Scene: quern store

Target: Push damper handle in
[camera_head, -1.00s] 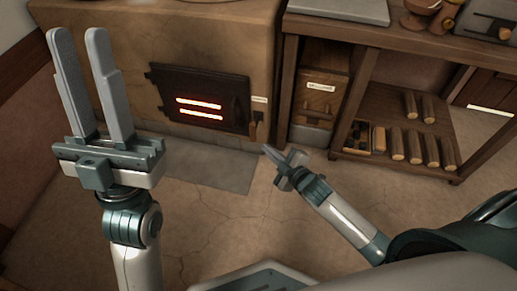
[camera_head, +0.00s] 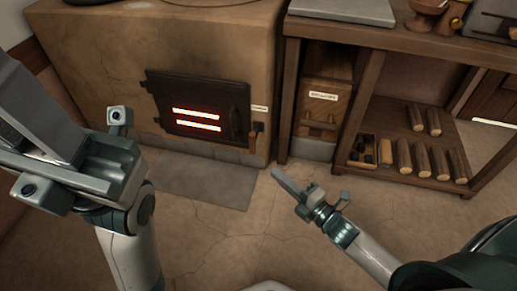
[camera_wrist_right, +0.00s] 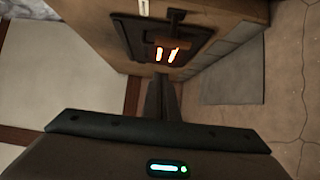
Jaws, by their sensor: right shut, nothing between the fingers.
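The damper handle (camera_head: 254,143) is a wooden grip on a dark mount, right of the stove door and below a small label. It sticks out from the stove front. It also shows in the right wrist view (camera_wrist_right: 172,44), beyond the fingertips. My right gripper (camera_head: 274,171) is shut and empty, below and slightly right of the handle in the head view, apart from it. Its dark fingers (camera_wrist_right: 161,78) point toward the stove in the wrist view. My left gripper (camera_head: 40,120) is large at the left edge; its fingertips are out of frame, so its opening is unclear.
The stove door (camera_head: 200,108) has two glowing slots and a dark handle. A grey floor slab (camera_head: 205,182) lies before the stove. A wooden shelf unit (camera_head: 365,120) with several wooden cylinders stands to the right. The floor (camera_head: 255,225) between is clear.

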